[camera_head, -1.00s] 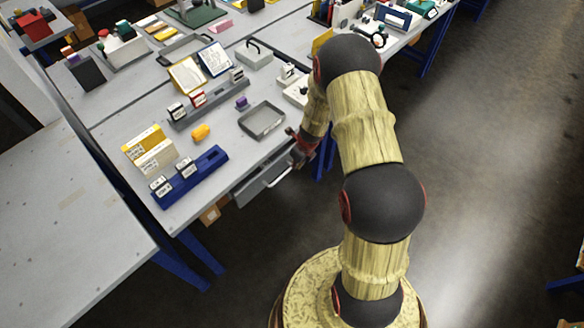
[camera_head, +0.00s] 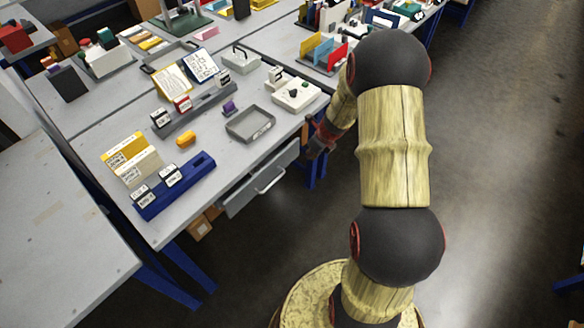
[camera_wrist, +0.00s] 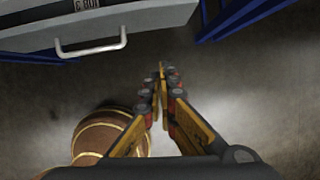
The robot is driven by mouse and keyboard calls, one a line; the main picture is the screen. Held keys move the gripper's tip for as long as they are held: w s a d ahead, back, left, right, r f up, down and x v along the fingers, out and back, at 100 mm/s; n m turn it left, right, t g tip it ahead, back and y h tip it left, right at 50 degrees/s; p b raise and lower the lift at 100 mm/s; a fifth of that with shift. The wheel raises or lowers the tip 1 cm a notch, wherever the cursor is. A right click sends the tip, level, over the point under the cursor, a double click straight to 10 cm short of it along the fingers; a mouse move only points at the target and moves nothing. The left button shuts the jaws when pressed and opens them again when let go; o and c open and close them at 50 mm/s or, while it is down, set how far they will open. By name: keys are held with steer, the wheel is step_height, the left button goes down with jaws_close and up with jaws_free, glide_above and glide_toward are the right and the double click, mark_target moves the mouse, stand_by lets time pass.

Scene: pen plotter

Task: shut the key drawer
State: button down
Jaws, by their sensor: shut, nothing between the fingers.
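The grey drawer (camera_head: 245,196) is under the front edge of the workbench and stands partly out. Its pale bar handle (camera_head: 270,181) faces the aisle. In the wrist view the drawer front (camera_wrist: 150,18) and handle (camera_wrist: 90,47) are at upper left, with a dark gap and a small white printed label (camera_wrist: 87,4) behind the top edge. My gripper (camera_wrist: 163,78) is shut and empty. It hangs in free air in front of and to the right of the drawer, not touching it. In the head view my gripper (camera_head: 314,152) is partly hidden by my arm.
The workbench top (camera_head: 225,150) holds a shallow grey tray (camera_head: 250,124), a blue rack (camera_head: 175,188) and a white box with knobs (camera_head: 297,96). A blue table leg (camera_wrist: 240,18) stands right of the drawer. Cardboard boxes (camera_head: 200,228) sit under the bench.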

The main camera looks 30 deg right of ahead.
steer(key=w+a+f+n+b, duration=0.1)
steer(key=w+a+f+b, duration=0.2)
steer(key=w+f, duration=0.4)
steer(key=shift+w+a+f+y+b, duration=0.15)
steer(key=shift+a+f+y+b, duration=0.25)
steer(key=shift+f+b, duration=0.45)
steer(key=shift+w+r, duration=0.1)
